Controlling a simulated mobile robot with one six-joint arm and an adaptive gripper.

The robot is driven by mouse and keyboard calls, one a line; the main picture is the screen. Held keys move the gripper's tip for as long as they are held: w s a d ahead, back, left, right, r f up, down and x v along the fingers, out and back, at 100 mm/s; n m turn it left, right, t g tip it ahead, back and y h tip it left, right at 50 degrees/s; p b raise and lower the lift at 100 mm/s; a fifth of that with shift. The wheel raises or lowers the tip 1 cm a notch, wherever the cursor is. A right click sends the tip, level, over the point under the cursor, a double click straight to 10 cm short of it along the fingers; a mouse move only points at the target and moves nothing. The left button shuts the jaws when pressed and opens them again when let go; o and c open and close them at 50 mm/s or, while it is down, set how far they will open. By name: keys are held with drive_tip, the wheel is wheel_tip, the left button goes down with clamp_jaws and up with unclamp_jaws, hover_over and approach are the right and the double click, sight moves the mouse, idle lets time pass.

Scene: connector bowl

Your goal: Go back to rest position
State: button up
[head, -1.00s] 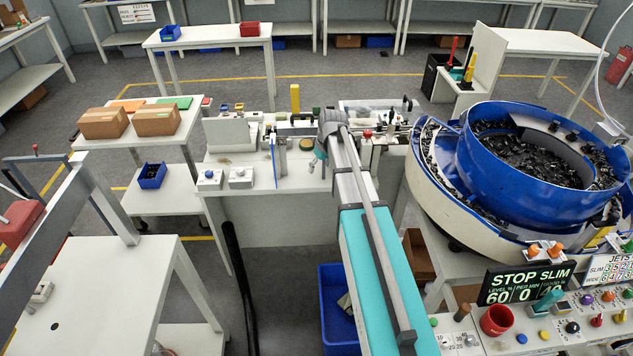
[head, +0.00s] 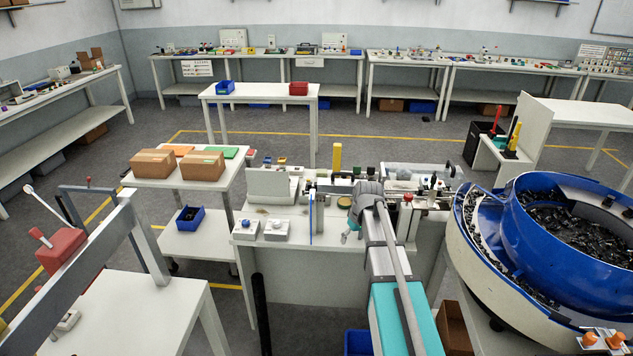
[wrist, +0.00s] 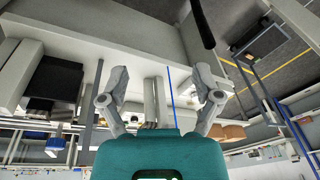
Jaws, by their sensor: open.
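My gripper (wrist: 160,95) shows in the wrist view with its two grey fingers spread apart and nothing between them. In the head view my arm reaches forward from the bottom, and its grey wrist end is over the front of the white workbench (head: 290,262). The fingertips are mostly hidden in the head view by the arm itself. The blue connector bowl (head: 560,245), filled with dark parts, stands to the right of my arm, apart from it.
A white table with two cardboard boxes (head: 203,166) stands left of the workbench. A grey frame with a red block (head: 62,250) is at the near left. A blue bin (head: 357,342) sits below my arm. Open floor (head: 390,135) lies behind the workbench.

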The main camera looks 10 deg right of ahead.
drive_tip(key=s+a+m, duration=0.1)
drive_tip(key=s+a, duration=0.4)
drive_tip(key=s, duration=0.4)
drive_tip(key=s+a+m+g+h, duration=0.1)
drive_tip(key=s+a, duration=0.4)
drive_tip(key=s, duration=0.4)
drive_tip(key=shift+s+f+m+g, duration=0.15)
drive_tip(key=shift+s+m+g, duration=0.15)
drive_tip(key=shift+s+m, duration=0.1)
